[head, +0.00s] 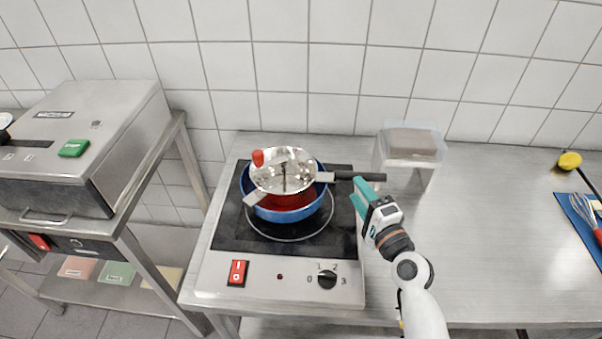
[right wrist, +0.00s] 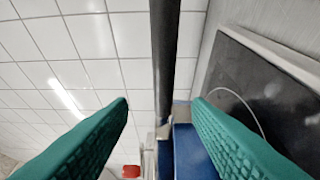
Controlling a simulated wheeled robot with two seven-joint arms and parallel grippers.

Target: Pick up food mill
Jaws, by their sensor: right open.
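The food mill (head: 284,172) is a shiny metal bowl with a crank and a red knob (head: 258,157). It sits in a blue pan (head: 290,213) with a red inside, on the hot plate. A long black handle (head: 357,176) runs right from the mill's rim. My right gripper (head: 358,192) has teal fingers and is open and empty, just below the handle's outer end. In the right wrist view, the handle (right wrist: 164,50) lies in line with the gap between the fingertips (right wrist: 160,105). My left gripper is not in view.
The hot plate (head: 225,275) stands on a steel table (head: 480,270). A clear container (head: 412,143) stands behind my right gripper. A steel appliance (head: 85,150) is on a cart at left. A whisk (head: 582,208) lies on a blue mat at far right. The table between is clear.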

